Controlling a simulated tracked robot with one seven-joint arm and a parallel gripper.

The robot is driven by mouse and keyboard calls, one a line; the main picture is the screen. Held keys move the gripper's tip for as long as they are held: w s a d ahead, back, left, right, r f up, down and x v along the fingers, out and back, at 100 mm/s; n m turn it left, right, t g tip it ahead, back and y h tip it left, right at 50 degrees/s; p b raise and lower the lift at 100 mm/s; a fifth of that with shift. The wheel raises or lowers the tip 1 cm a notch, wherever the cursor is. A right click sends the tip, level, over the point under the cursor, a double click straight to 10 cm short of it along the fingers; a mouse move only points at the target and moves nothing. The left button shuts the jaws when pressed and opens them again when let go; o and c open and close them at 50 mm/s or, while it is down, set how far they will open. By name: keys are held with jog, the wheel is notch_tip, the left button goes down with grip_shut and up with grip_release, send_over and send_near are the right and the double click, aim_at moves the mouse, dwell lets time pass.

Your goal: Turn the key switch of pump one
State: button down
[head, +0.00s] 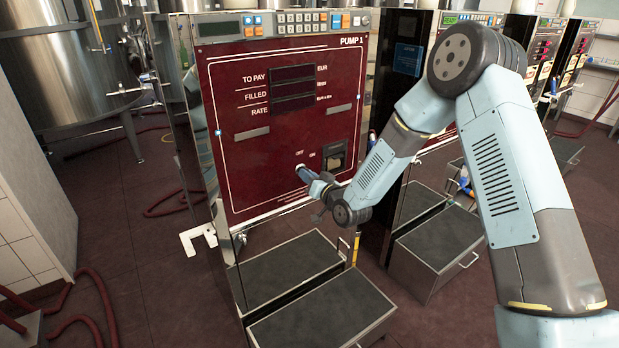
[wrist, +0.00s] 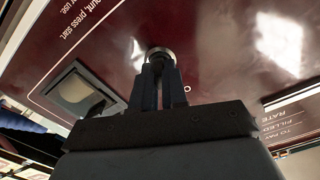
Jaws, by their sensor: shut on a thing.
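Pump one (head: 225,120) is a dark red panel in a shiny metal frame, labelled "PUMP 1" at its top right. Its key switch (wrist: 160,52) is a small round metal piece on the red panel in the wrist view. My gripper (wrist: 157,70) is shut on the key switch, with its two dark fingers close together at it. In the head view my gripper (head: 301,170) reaches the lower part of the panel, left of the receipt slot. The gripper hides most of the switch, so its turn position cannot be told.
A dark receipt slot (head: 334,156) sits just right of my gripper. Grey-topped metal steps (head: 322,312) stand below the panel. More pumps (head: 545,55) stand to the right. Red hoses (head: 95,300) lie on the floor at left, and a steel tank (head: 70,60) stands behind.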

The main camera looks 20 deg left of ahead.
jog(key=shift+n, duration=2.3)
jog(key=c, duration=1.2)
grip_release()
jog(key=shift+f, duration=0.1)
jog(key=shift+o, duration=0.2)
jog(key=v, duration=1.3)
jog(key=shift+d, duration=0.3)
jog(key=shift+s, duration=0.15)
